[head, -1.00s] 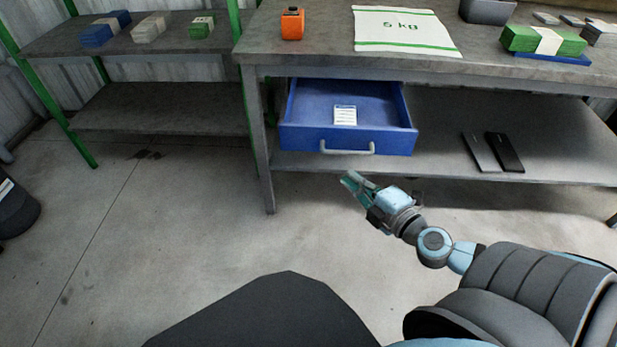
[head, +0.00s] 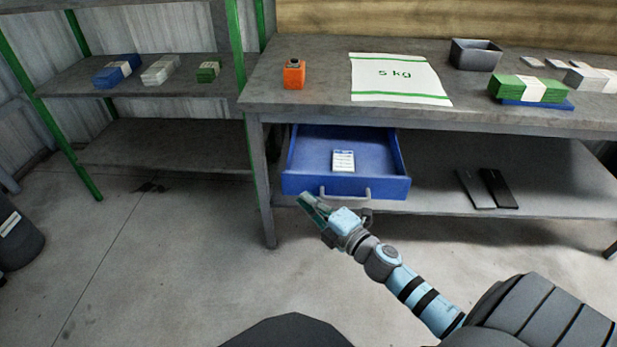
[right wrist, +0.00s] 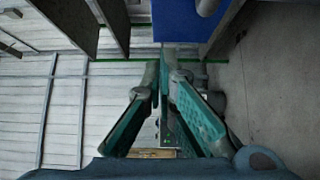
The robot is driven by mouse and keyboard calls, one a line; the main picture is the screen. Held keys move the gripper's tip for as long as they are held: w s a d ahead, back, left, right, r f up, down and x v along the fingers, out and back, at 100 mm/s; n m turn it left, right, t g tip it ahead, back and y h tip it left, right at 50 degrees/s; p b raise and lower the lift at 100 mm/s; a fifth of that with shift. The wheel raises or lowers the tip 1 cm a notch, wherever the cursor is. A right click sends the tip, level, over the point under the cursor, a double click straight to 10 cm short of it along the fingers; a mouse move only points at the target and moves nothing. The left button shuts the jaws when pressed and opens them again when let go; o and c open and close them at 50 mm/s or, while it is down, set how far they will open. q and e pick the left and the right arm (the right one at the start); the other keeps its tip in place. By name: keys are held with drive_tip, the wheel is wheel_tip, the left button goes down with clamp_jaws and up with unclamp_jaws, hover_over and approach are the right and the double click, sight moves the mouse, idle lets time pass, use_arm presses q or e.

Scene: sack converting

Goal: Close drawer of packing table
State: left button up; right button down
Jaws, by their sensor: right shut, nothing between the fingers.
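The blue drawer (head: 345,182) of the packing table (head: 310,106) stands pulled out under the tabletop. It has a grey bar handle (head: 345,192) on its front and a white label or card (head: 343,160) lying inside. My right gripper (head: 312,205) is shut and empty, just in front of and below the left part of the drawer front. I cannot tell whether it touches the drawer. In the right wrist view the gripper fingers (right wrist: 165,110) show in the middle, with the blue drawer (right wrist: 185,18) beyond them at the top. My left gripper is not in view.
On the tabletop are an orange device (head: 294,74), a white 5 kg sack (head: 400,80), a grey bin (head: 475,54) and a green bundle (head: 528,88). Dark flat items (head: 485,188) lie on the lower shelf. A green-posted rack (head: 75,160) stands left. The floor in front is clear.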

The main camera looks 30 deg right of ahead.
drive_tip(key=w+d, duration=0.1)
drive_tip(key=w, duration=0.1)
drive_tip(key=w+d, duration=0.1)
drive_tip(key=w, duration=0.1)
drive_tip(key=shift+d+f, duration=0.1)
drive_tip(key=shift+d, duration=0.05)
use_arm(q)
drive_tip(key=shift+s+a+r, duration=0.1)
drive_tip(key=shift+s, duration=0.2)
use_arm(e)
drive_tip(key=shift+s, duration=0.1)
